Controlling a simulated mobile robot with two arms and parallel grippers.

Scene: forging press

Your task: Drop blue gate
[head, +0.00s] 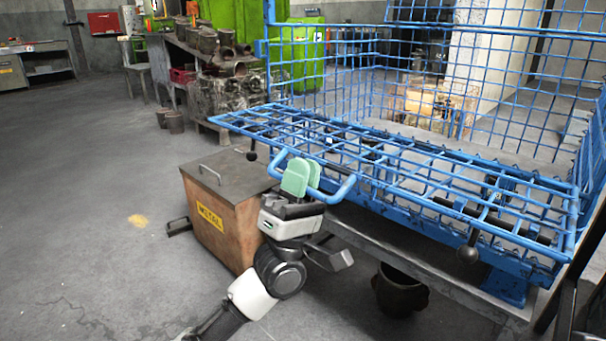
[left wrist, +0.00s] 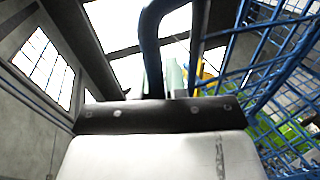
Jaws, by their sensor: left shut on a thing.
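The blue gate (head: 400,185) is a wire-mesh panel on the blue cage. In the head view it lies folded down, close to level, over a low frame. Its looped blue handle (head: 338,190) sticks out at the near left edge. My left gripper (head: 302,176), with green finger pads, is shut on this handle. In the left wrist view the handle (left wrist: 152,45) rises as a dark blue curved bar at the green fingers, with blue mesh (left wrist: 270,75) at the right. The pads partly hide the grasped part of the handle. My right gripper is not in view.
A brown metal-labelled box (head: 222,205) stands just left of my left gripper. A dark pot (head: 400,291) is on the floor under the frame. A cluttered workbench (head: 215,75) stands behind. The floor at the left (head: 75,200) is clear.

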